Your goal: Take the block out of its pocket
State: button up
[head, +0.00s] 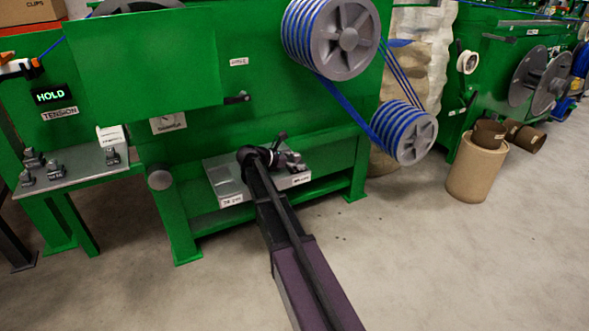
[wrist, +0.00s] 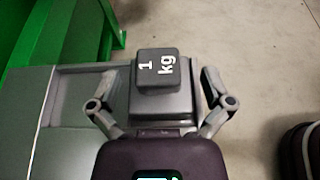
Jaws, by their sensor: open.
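My gripper (wrist: 158,76) is open, with one finger on each side of the block. Small gaps show between the fingers and the block, and I cannot tell how deep it sits in its pocket. In the head view, my arm reaches over the grey tray (head: 228,186), and my gripper is at the tray's right part. There the block is mostly hidden behind the gripper and cannot be told apart clearly.
The tray is fixed low on the front of the green machine (head: 290,110). Blue cable reels (head: 332,38) are above to the right. A side shelf (head: 85,172) on the left holds several similar weights. A brown bin (head: 477,172) stands at right. The floor in front is clear.

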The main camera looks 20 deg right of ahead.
jog(key=shift+x, duration=0.8)
jog(key=c, duration=1.2)
jog(key=shift+r, duration=0.25)
jog(key=shift+r+p, duration=1.55)
jog(key=shift+p, duration=0.15)
jog(key=s+a, duration=0.2)
jog(key=s, duration=0.3)
jog(key=s+a+r+p, duration=0.1)
jog(key=s+a, duration=0.1)
jog(key=s, duration=0.2)
jog(key=s+a, duration=0.2)
jog(key=s, duration=0.3)
jog(key=shift+s+a+r, duration=0.15)
jog(key=shift+s+r, duration=0.1)
jog(key=shift+s, duration=0.1)
